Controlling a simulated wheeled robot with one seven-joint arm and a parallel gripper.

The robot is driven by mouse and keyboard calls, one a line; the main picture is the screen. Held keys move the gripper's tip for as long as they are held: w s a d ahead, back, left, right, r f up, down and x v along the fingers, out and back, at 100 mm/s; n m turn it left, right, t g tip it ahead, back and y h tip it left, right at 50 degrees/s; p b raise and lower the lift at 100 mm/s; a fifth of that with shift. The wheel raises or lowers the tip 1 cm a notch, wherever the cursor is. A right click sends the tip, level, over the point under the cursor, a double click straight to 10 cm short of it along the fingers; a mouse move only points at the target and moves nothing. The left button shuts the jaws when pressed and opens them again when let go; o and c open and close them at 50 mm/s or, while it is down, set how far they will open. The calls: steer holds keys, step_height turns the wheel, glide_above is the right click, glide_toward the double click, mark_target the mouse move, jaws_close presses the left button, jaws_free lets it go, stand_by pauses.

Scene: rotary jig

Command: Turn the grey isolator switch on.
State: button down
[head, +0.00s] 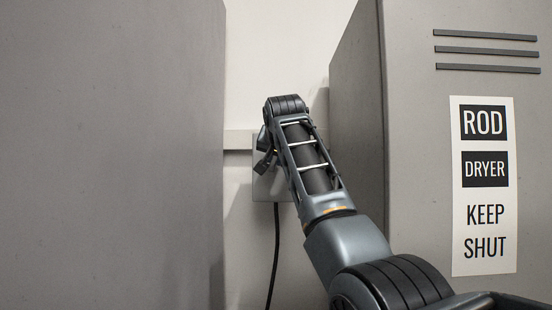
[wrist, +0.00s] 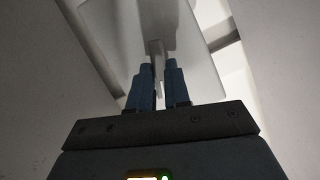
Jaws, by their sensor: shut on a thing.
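The grey isolator switch shows in the head view as a flat grey plate (head: 268,188) on the wall between two large cabinets, mostly behind my arm. In the wrist view its plate (wrist: 190,48) fills the top middle, and a narrow grey handle (wrist: 154,49) stands out from it. My gripper (wrist: 155,72) has its two blue fingers on either side of this handle and is shut on it. In the head view my gripper (head: 264,155) is at the plate, partly hidden by my wrist. Any on or off marking is hidden.
A grey cabinet (head: 110,150) stands close on the left. Another cabinet (head: 420,90) on the right bears a "ROD DRYER KEEP SHUT" sign (head: 483,185). A black cable (head: 274,260) hangs below the plate. Free room between the cabinets is narrow.

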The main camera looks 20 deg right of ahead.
steer(key=shift+a+n+g+h, duration=0.1)
steer(key=shift+n+g+h, duration=0.3)
steer(key=shift+n+h, duration=0.55)
steer(key=shift+n, duration=0.35)
steer(key=c, duration=1.1)
jaws_free()
steer(key=shift+b+v, duration=1.4)
steer(key=shift+v, duration=2.5)
